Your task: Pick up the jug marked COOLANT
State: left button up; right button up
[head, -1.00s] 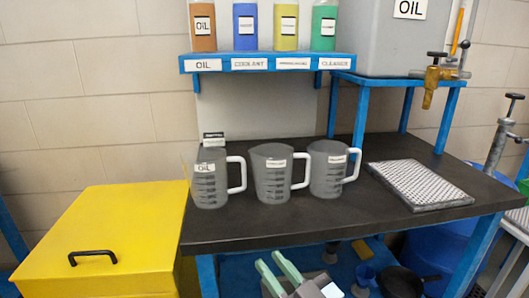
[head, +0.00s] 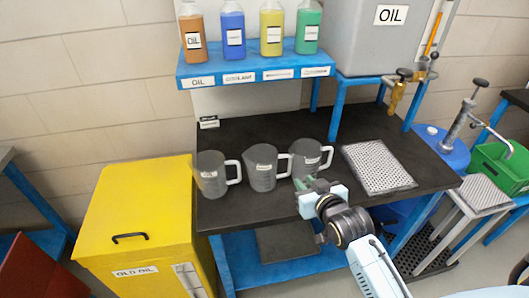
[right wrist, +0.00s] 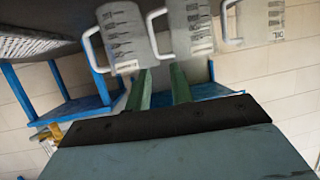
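Three grey measuring jugs with white handles stand upright in a row on the black bench: the left jug (head: 211,174), the middle jug (head: 262,168) and the right jug (head: 307,155). The left one reads OIL; the labels on the other two are too small to read. My right gripper (head: 313,184) is just in front of the right jug. In the right wrist view my right gripper (right wrist: 160,84) has its green fingers apart with no jug between them. That view shows the OIL jug (right wrist: 257,22), the middle jug (right wrist: 188,25) and the other jug (right wrist: 122,32). My left gripper is out of view.
A blue shelf (head: 255,68) with several coloured bottles hangs above the bench (head: 240,210). A metal grate (head: 377,167) lies right of the jugs. A yellow OLD OIL bin (head: 135,220) stands left. A grey OIL tank (head: 380,40) is at back right.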

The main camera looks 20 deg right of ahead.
send_near(291, 163)
jog(key=w, duration=0.3)
jog(key=shift+s+f+x, duration=0.1)
jog(key=shift+f+x, duration=0.1)
jog(key=shift+x, duration=0.85)
jog(key=shift+s+f+x, duration=0.1)
jog(key=shift+f+x, duration=0.1)
jog(key=shift+x, duration=0.85)
jog(key=shift+s+f+x, duration=0.1)
jog(key=shift+f+x, duration=0.1)
jog(key=shift+x, duration=0.85)
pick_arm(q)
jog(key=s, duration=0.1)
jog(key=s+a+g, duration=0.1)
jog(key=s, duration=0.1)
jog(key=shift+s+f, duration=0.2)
pick_arm(e)
jog(key=shift+d, duration=0.15)
grip_shut()
